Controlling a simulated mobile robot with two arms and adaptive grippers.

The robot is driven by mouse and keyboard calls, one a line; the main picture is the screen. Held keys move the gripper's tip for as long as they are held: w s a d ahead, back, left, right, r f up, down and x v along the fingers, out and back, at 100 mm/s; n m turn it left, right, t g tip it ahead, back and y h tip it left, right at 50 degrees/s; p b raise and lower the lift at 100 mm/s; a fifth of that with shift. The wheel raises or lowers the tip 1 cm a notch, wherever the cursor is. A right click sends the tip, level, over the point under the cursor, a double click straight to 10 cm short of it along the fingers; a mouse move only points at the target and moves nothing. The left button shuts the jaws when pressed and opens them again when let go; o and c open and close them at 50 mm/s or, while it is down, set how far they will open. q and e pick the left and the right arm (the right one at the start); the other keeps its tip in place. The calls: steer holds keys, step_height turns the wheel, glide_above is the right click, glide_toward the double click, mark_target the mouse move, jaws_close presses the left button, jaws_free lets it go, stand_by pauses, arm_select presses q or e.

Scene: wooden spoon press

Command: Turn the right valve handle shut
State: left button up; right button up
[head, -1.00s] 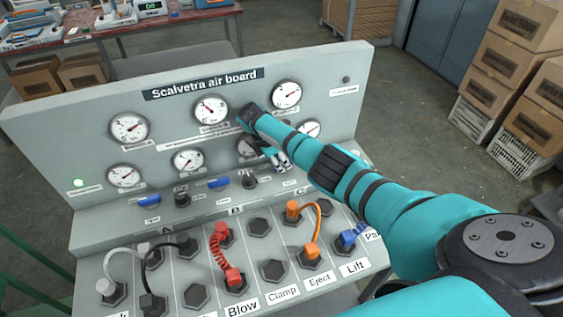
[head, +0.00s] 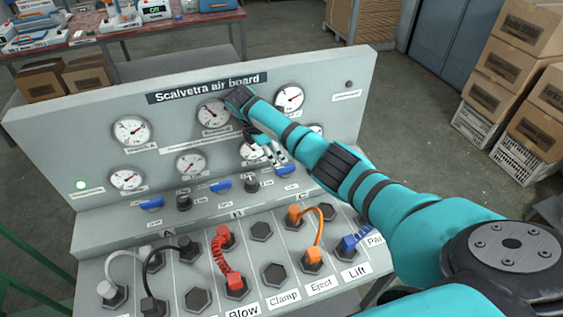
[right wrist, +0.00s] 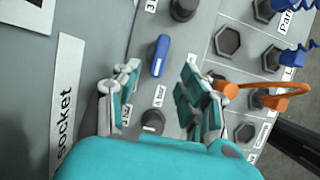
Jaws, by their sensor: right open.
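The right valve handle (head: 285,170) is a short blue bar on the board's sloped ledge, lying along the row. It also shows in the right wrist view (right wrist: 160,55), between and just beyond the fingertips. My right gripper (head: 273,157) is open and empty just above and behind this handle. In the right wrist view its two fingers (right wrist: 160,76) are spread to either side of the handle's line, with no clear contact. Two similar blue handles, the middle one (head: 221,186) and the left one (head: 151,204), lie along the same row. My left gripper is out of view.
Dark knobs (head: 251,184) stand between the handles. Gauges (head: 214,113) cover the upright panel behind. My right arm hides part of the board's right side.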

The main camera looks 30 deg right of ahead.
steer(key=shift+v, duration=2.25)
steer(key=shift+s+a+f, duration=0.1)
